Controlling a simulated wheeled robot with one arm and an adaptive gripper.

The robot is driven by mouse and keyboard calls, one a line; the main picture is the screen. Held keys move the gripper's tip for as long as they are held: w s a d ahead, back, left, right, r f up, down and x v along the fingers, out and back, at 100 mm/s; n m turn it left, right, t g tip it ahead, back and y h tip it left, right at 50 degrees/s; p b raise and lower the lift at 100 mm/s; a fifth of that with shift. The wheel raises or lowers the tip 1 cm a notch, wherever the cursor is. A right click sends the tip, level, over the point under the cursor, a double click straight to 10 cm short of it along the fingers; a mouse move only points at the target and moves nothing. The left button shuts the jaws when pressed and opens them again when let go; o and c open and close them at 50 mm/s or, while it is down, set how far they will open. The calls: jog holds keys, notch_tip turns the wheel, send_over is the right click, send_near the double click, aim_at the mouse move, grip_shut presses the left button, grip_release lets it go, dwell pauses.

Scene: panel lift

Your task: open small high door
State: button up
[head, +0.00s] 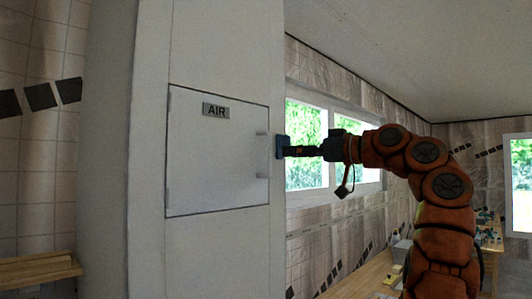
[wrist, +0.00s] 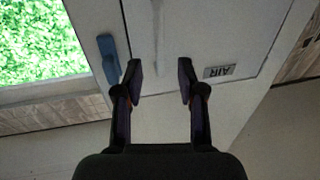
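The small high door (head: 217,155) is a pale flat panel with an AIR label (head: 215,110), set in a tall pale column. It looks shut. A grey handle (head: 262,155) shows at its right edge, mostly as two small stubs. In the wrist view the door (wrist: 215,35) and label (wrist: 220,71) appear upside down, and a grey handle bar (wrist: 156,25) lies beyond the fingertips. My gripper (head: 290,151) is at the column's right edge, right of the handle. In the wrist view my gripper (wrist: 160,70) is open, with nothing between its fingers.
A blue piece (head: 279,147) sits at the column's right edge beside my fingertips; it also shows in the wrist view (wrist: 108,58). Windows (head: 307,143) lie behind my arm. A wooden counter (head: 360,272) runs below, and a wooden surface (head: 38,269) is at lower left.

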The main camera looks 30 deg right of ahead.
aim_at(270, 170)
jog(key=shift+p+x, duration=0.8)
jog(key=shift+x, duration=3.05)
grip_shut()
